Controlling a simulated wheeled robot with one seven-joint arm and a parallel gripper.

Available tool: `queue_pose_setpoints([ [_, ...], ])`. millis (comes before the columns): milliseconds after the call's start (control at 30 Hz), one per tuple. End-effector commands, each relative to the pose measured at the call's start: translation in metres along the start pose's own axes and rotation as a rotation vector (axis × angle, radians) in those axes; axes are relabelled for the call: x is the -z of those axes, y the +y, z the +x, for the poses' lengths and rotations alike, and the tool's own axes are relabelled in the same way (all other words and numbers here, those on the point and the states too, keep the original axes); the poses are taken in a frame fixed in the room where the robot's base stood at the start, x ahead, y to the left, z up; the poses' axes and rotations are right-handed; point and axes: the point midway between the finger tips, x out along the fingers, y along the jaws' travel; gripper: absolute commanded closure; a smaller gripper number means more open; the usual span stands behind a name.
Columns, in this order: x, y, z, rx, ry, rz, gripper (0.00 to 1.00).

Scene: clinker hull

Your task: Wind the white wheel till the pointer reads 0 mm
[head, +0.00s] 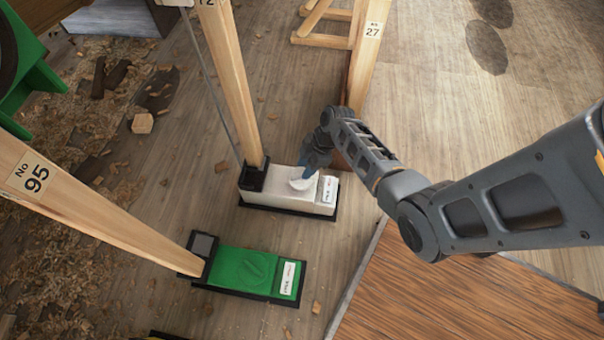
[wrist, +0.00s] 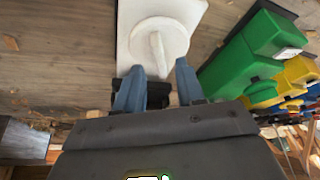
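The white wheel (head: 302,180) sits on top of a white box (head: 270,182) at the foot of a wooden post. In the wrist view the wheel (wrist: 150,33) is a round disc with a raised bar across it. My gripper (head: 311,172) is just above the wheel at its far right side. In the wrist view my gripper (wrist: 160,70) is open, its two blue fingers on either side of the bar's near end, with gaps showing. I cannot tell whether they reach down to it. The pointer and its reading cannot be made out.
A green box (head: 243,268) with its own dial stands nearer, at the foot of a post marked 95 (head: 100,205). A post marked 27 (head: 368,55) rises behind my gripper. Wood shavings and blocks litter the left floor. A brown board (head: 440,300) lies at the lower right.

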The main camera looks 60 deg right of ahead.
Motion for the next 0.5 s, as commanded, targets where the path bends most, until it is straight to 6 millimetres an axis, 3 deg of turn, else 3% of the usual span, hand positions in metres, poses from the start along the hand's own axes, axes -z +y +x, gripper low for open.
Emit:
queue_pose_setpoints([
  [33, -0.002, 0.0, 0.011, 0.002, -0.001, 0.0, 0.62],
  [200, -0.001, 0.0, 0.028, 0.001, -0.001, 0.0, 0.62],
  [500, 0.0, 0.0, 0.031, 0.0, -0.001, 0.001, 0.62],
])
